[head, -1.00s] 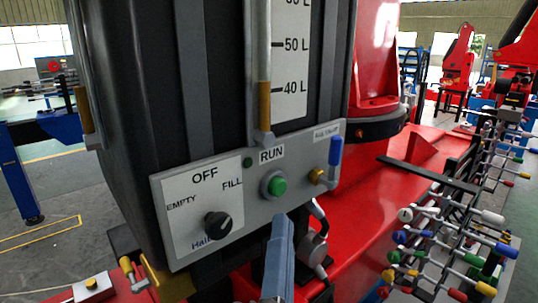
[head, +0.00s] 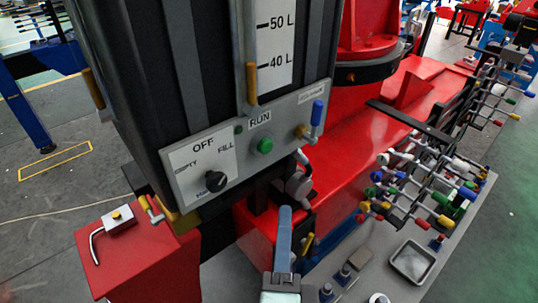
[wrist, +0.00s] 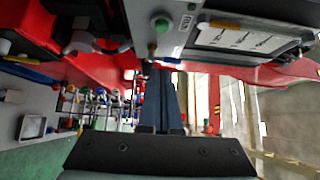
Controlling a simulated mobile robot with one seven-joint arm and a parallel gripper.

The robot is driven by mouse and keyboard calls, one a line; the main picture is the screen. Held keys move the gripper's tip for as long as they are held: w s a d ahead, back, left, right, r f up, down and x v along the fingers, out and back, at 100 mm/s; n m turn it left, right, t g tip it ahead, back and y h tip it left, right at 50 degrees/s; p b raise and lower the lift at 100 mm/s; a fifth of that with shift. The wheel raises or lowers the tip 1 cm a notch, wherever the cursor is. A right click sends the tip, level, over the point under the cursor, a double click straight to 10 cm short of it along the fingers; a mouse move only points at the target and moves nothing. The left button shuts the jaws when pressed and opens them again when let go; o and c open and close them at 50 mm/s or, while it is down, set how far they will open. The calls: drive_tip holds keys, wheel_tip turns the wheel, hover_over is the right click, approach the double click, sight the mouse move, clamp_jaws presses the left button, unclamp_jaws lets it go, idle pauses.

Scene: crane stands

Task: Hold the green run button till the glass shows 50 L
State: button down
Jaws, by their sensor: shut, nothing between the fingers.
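The green run button (head: 265,146) sits under the RUN label on the grey control panel (head: 284,121). It also shows at the top of the wrist view (wrist: 160,25). The sight glass (head: 250,40) stands above the panel; its amber column (head: 251,84) ends near the 40 L mark, below 50 L. The black selector knob (head: 215,181) appears to point toward FILL. My gripper (head: 285,209) is shut and empty, its fingertips below the button and apart from it in the head view. The fingers (wrist: 160,72) are together in the wrist view.
A blue-handled lever (head: 317,112) stands right of the button. A grey fitting (head: 298,183) juts out below the panel. A rack of coloured handles (head: 430,180) and a metal tray (head: 411,262) lie right. A red box (head: 140,255) stands left.

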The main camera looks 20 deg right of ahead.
drive_tip(key=b, duration=1.2)
approach(272, 146)
drive_tip(key=d, duration=0.3)
drive_tip(key=w+p, duration=0.1)
drive_tip(key=w, duration=0.1)
drive_tip(key=w+p, duration=0.2)
drive_tip(key=w, duration=0.1)
drive_tip(key=shift+w+a+r+p, duration=0.1)
drive_tip(key=shift+w+a+p, duration=0.05)
drive_tip(key=shift+a+p, duration=0.15)
drive_tip(key=shift+w, duration=0.1)
